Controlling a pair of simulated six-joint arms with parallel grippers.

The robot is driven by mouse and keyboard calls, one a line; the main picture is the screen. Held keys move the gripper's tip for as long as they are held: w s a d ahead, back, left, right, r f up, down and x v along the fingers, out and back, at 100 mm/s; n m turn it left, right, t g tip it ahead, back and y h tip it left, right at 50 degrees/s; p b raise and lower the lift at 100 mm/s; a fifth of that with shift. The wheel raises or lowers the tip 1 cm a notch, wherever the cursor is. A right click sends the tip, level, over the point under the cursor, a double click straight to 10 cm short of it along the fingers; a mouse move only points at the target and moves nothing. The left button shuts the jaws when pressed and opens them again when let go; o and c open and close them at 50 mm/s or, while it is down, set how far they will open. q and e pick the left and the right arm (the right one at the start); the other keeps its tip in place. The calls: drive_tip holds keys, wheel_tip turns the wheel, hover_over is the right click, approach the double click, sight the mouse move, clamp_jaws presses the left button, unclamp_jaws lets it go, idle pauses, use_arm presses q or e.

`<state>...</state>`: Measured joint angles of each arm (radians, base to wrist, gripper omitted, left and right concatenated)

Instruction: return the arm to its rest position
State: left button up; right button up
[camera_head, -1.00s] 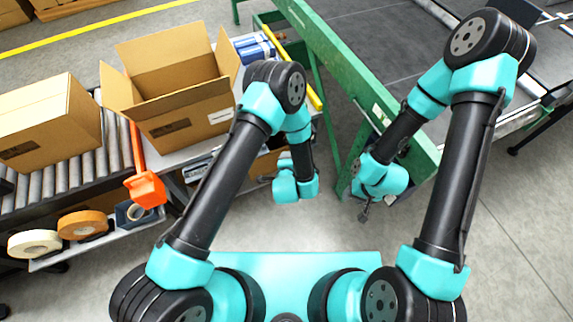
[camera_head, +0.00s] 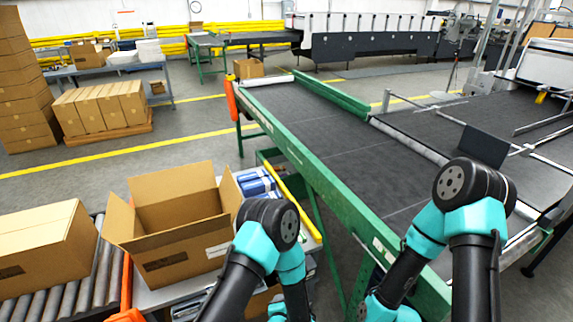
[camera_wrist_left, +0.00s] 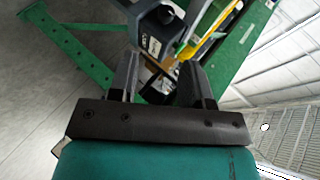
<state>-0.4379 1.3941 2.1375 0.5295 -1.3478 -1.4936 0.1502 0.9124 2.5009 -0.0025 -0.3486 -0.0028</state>
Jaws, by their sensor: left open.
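My left arm (camera_head: 262,250) comes up from the bottom of the head view and bends down at its elbow, beside the open carton. Its gripper is below the head view's lower edge. In the left wrist view my left gripper (camera_wrist_left: 158,75) is open, with two dark fingers apart and nothing seen held between them. My right arm (camera_head: 465,235) stands at the right, bent the same way, and its gripper is out of the picture.
An open cardboard box (camera_head: 178,222) stands on a side table left of my left arm. A closed box (camera_head: 45,243) lies on a roller conveyor (camera_head: 90,285). The green-framed belt conveyor (camera_head: 330,135) runs ahead. Blue packs (camera_head: 257,183) sit beside the open box.

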use_arm(q)
drive_tip(key=s+a+r+n+g+h, duration=0.1)
drive_tip(key=s+a+n+g, duration=0.4)
drive_tip(key=a, duration=0.5)
drive_tip(key=s+a+r+n+g+h, duration=0.2)
drive_tip(key=s+a+n+g, duration=0.3)
drive_tip(key=s+a+n, duration=0.4)
drive_tip(key=a+n, duration=0.1)
drive_tip(key=n, duration=0.2)
drive_tip(key=shift+a+r+g, duration=0.3)
drive_tip(key=shift+r, duration=0.05)
